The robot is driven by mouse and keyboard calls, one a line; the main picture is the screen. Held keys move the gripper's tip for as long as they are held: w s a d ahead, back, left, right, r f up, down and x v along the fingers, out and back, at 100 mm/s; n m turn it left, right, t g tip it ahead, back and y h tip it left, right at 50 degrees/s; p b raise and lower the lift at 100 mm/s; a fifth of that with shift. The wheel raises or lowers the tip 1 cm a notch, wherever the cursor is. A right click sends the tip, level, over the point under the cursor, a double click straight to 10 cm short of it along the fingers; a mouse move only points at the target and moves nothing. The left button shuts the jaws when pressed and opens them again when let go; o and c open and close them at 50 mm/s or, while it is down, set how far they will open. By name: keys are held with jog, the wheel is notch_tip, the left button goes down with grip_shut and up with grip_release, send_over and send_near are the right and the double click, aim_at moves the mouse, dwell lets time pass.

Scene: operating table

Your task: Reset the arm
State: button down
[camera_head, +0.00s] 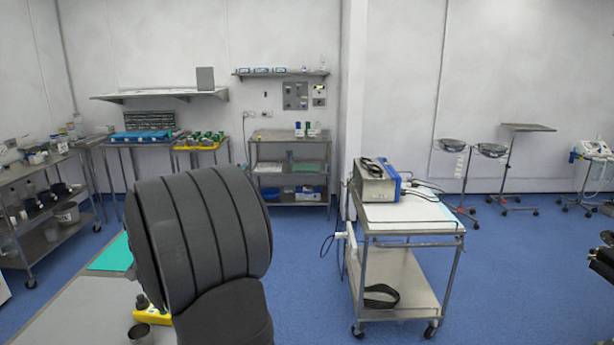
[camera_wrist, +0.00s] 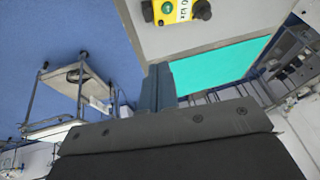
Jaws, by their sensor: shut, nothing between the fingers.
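My gripper (camera_wrist: 159,85) shows in the wrist view as two grey fingers pressed together, with nothing between them. A grey table (camera_wrist: 235,28) with a turquoise mat (camera_wrist: 225,68) lies beyond the fingers in that view. In the head view a large dark ribbed part of my own arm stands over the table (camera_head: 80,305) and hides part of it. My gripper cannot be made out in the head view.
A yellow block with dark knobs (camera_wrist: 178,10) sits on the table near the arm; it also shows in the head view (camera_head: 152,316). A steel cart (camera_head: 410,222) carrying a grey device (camera_head: 376,184) stands to the right.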

jog(key=s+x, duration=0.1)
jog(key=x, duration=0.8)
notch_tip(320, 180, up, 6)
jog(key=s+d+n+g, duration=0.1)
jog(key=s+n, duration=0.1)
jog(key=n, duration=0.1)
jog(key=shift+r+n, duration=0.2)
jog(key=shift+n, duration=0.1)
jog(key=shift+d, duration=0.15)
